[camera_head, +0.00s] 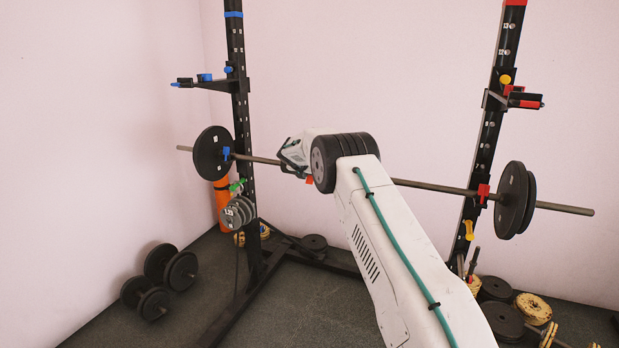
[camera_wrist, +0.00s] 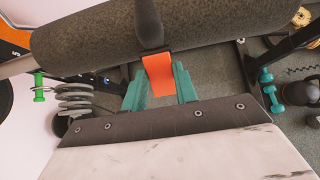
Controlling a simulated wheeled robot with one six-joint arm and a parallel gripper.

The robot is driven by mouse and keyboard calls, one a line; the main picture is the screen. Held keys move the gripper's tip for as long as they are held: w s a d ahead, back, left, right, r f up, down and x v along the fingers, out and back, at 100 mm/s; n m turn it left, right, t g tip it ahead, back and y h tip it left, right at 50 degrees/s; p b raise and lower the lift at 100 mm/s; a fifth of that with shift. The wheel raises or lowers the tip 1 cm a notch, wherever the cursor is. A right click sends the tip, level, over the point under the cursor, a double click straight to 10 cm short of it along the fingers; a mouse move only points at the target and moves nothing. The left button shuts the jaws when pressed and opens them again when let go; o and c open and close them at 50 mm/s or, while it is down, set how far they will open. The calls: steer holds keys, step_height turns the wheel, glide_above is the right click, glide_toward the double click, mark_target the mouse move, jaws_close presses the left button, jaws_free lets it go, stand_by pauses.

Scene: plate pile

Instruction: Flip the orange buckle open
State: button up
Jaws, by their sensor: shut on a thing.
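The orange buckle (camera_wrist: 159,74) hangs from a dark strap (camera_wrist: 148,22) wrapped over a thick black pad (camera_wrist: 215,32) in the wrist view. My gripper (camera_wrist: 160,88) has its two teal fingers on either side of the buckle, shut on it. The buckle's lower end reaches down between the fingers. In the head view, my gripper's end is mostly hidden by my own wrist, and only a small orange patch (camera_head: 309,180) shows below it, close to the barbell bar (camera_head: 430,186).
A black rack upright (camera_head: 243,130) stands left, another (camera_head: 482,140) right. The bar carries plates (camera_head: 212,153) at both ends. Several dumbbells (camera_head: 160,275) lie on the floor at left. Loose plates (camera_head: 533,308) lie at right. The floor between the uprights is mostly clear.

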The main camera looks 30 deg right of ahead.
steer(key=shift+r+g+y, duration=0.5)
steer(key=shift+g+y, duration=0.4)
steer(key=shift+y, duration=0.5)
steer(key=shift+d, duration=0.1)
steer(key=o, duration=1)
steer(key=shift+r, duration=0.1)
steer(key=shift+v, duration=3.9)
